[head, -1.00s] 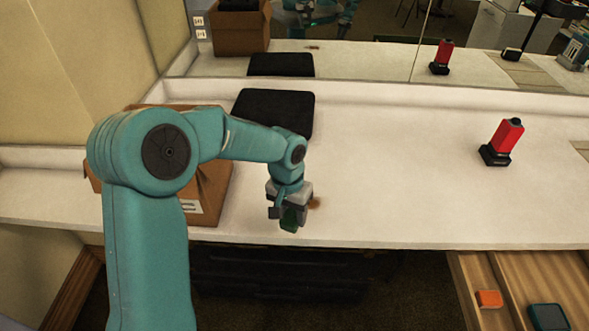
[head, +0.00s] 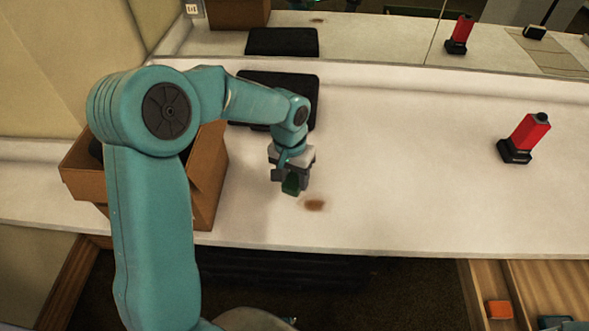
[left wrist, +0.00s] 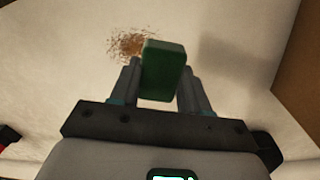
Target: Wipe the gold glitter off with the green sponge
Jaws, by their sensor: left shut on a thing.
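The gold glitter (head: 314,205) is a small brownish-gold patch on the white counter, near its front edge. My left gripper (head: 291,178) is shut on the green sponge (head: 291,187), just left of and behind the patch in the head view. In the left wrist view the sponge (left wrist: 164,72) sits between the two fingers (left wrist: 160,88), and the speckled glitter (left wrist: 132,44) lies beside it, partly hidden behind the sponge. I cannot tell for sure whether the sponge touches the counter.
An open cardboard box (head: 207,180) stands left, behind my left arm. A black mat (head: 302,95) lies at the back, below the mirror (head: 375,45). A red and black object (head: 525,137) stands on the right. An open drawer (head: 550,278) holds an orange item (head: 499,310). The counter's middle is clear.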

